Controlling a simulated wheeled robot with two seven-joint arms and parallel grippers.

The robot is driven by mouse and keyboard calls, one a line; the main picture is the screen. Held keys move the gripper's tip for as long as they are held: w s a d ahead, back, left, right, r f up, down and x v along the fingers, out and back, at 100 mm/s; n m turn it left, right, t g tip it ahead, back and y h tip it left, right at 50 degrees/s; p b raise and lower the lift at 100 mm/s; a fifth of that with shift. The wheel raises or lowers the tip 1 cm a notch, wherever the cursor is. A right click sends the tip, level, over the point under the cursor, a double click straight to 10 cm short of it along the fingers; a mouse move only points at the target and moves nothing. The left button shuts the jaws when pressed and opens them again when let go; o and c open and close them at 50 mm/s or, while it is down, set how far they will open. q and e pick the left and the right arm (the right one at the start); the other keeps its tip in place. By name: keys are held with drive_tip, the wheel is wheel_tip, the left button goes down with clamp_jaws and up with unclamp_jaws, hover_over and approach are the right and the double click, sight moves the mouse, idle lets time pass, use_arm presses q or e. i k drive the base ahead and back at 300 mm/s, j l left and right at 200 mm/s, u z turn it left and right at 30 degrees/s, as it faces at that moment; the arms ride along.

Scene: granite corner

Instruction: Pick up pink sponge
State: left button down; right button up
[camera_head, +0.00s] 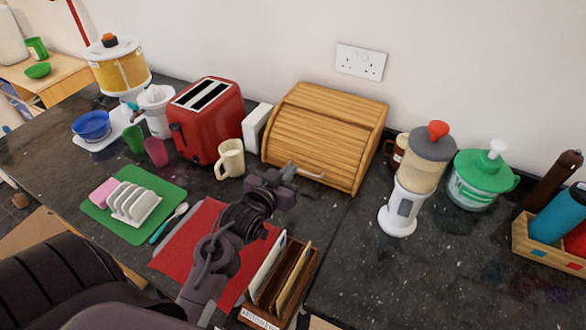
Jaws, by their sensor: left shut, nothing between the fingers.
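The pink sponge (104,193) lies on the green mat (150,233) at the left of the counter. It is just left of a white rack (134,202), which hides part of its right side. My left gripper (283,180) is shut and empty. It is over the counter in front of the wooden bread bin, well to the right of the sponge. My right gripper is not in view.
A red toaster (210,125) and cream mug (230,159) stand behind. A spoon (169,223) lies at the green mat's right edge, next to a red mat (190,248). A wooden letter holder (283,281) stands near my left arm.

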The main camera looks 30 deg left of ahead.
sight(99, 197)
drive_tip(key=k+l, duration=0.15)
drive_tip(key=k, duration=1.35)
